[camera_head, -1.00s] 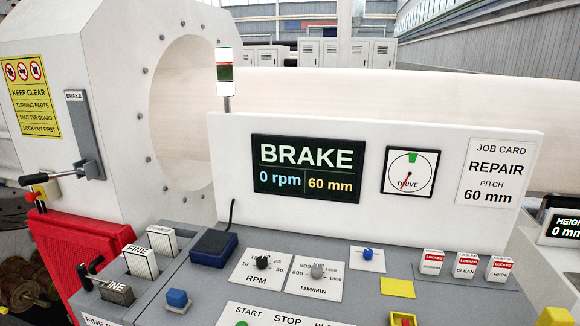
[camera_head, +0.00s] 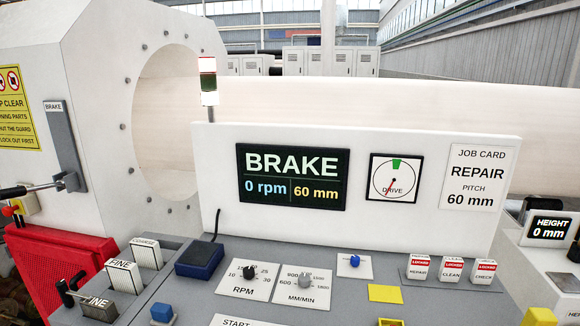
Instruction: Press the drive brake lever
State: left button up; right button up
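The brake lever (camera_head: 32,189) is a dark rod with a black grip end, sticking out to the left from a grey vertical bracket (camera_head: 65,150) labelled BRAKE on the white machine housing at the left. Its grip is partly cut off by the left picture edge. The display (camera_head: 292,177) reads BRAKE, 0 rpm and 60 mm. The drive dial (camera_head: 395,178) has a green mark at the top and a red needle pointing down and slightly left. Neither of my grippers shows in the head view.
A grey control desk (camera_head: 190,285) with knobs and switches fills the front. A job card (camera_head: 479,178) reads REPAIR, 60 mm. A red vented box (camera_head: 60,265) stands below the lever. A signal lamp (camera_head: 208,82) stands behind the panel. A large pale cylinder (camera_head: 370,115) lies behind.

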aim_at(9, 193)
jog(key=u, duration=1.45)
